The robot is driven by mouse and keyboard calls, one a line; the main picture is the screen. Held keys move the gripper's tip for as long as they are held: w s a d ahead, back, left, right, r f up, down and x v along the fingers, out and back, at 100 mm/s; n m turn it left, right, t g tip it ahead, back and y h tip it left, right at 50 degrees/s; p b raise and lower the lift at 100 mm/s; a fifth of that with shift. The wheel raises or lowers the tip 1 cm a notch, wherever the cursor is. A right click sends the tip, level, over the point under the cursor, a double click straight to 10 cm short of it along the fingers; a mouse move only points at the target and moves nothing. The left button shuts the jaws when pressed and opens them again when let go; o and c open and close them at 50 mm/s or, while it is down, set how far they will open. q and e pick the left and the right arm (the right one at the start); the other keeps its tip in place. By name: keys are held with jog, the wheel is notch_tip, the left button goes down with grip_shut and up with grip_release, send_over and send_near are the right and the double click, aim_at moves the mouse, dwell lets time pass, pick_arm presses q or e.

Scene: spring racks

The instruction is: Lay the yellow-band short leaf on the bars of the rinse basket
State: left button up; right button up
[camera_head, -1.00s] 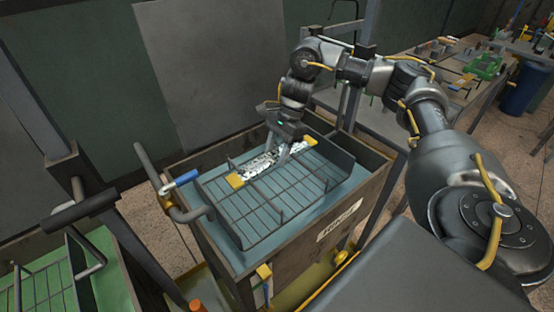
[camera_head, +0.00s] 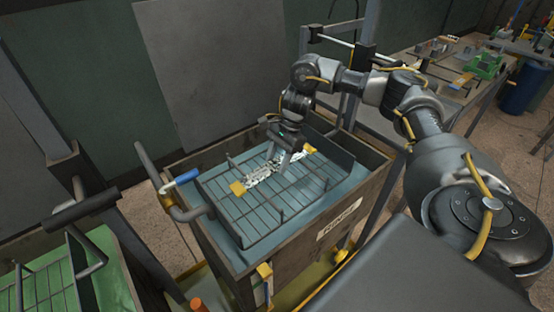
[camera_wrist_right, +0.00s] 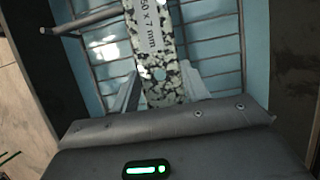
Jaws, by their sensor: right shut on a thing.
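The yellow-band short leaf is a speckled grey-white strip with yellow ends (camera_head: 237,188). It lies across the middle of the rinse basket (camera_head: 250,230), a dark wire basket in a tank of blue liquid. In the right wrist view the leaf (camera_wrist_right: 152,45) shows a printed size label and a hole, with basket bars behind it. My right gripper (camera_head: 282,162) is shut on the leaf from above, its fingers at the leaf's two sides. The leaf looks level with or close above the bars; I cannot tell whether it touches them. My left gripper is out of view.
The tank (camera_head: 325,230) has raised walls and a rinse label. A second tank with green liquid (camera_head: 45,290) is at lower left. A cluttered bench (camera_head: 465,75) is at back right.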

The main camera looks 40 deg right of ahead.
jog(key=shift+f, duration=0.15)
jog(key=o, duration=1.3)
jog(key=shift+r, duration=0.3)
jog(key=p+v, duration=0.2)
jog(key=v, duration=1)
jog(key=shift+s+r+p, duration=0.1)
jog(key=shift+r+p, duration=0.1)
jog(key=shift+p, duration=0.2)
